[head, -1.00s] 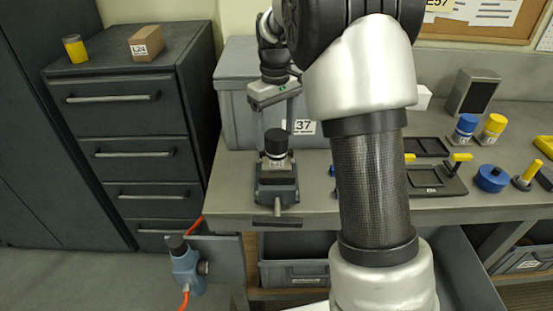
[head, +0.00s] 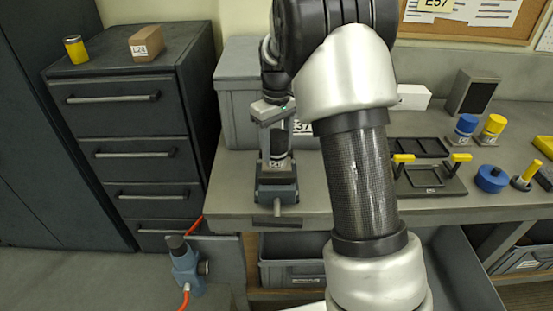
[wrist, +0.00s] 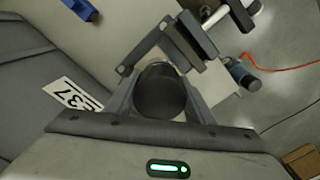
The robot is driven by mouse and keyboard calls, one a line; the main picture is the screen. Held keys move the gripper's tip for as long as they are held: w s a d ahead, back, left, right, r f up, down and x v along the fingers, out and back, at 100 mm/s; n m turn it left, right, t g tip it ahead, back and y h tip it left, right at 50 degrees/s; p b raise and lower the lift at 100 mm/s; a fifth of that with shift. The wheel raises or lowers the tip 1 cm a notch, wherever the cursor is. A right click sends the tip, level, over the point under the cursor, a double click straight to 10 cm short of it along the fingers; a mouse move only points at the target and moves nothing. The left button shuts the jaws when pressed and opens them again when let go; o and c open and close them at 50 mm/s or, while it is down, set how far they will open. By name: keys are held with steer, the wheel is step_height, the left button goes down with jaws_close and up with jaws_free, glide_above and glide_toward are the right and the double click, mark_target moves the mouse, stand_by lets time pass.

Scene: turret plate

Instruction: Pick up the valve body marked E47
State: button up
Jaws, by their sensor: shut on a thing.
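The valve body (head: 277,164), a small upright part with a black round top and a pale label, stands in the grey-blue vise (head: 276,190) at the left of the bench. I cannot read its label surely. My gripper (head: 278,148) points down over it and is shut on it, one finger on each side. In the wrist view the dark round top (wrist: 160,92) shows between the fingers of my gripper (wrist: 158,78). The lower part of the valve body is hidden there.
A grey crate (head: 232,110) marked E37 stands just behind the vise. To the right lie a dark fixture plate with yellow clamps (head: 430,180) and blue and yellow parts (head: 491,178). A drawer cabinet (head: 130,130) stands left.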

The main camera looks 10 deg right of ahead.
steer(key=c, duration=0.3)
steer(key=shift+r, duration=0.15)
steer(key=shift+c, duration=0.2)
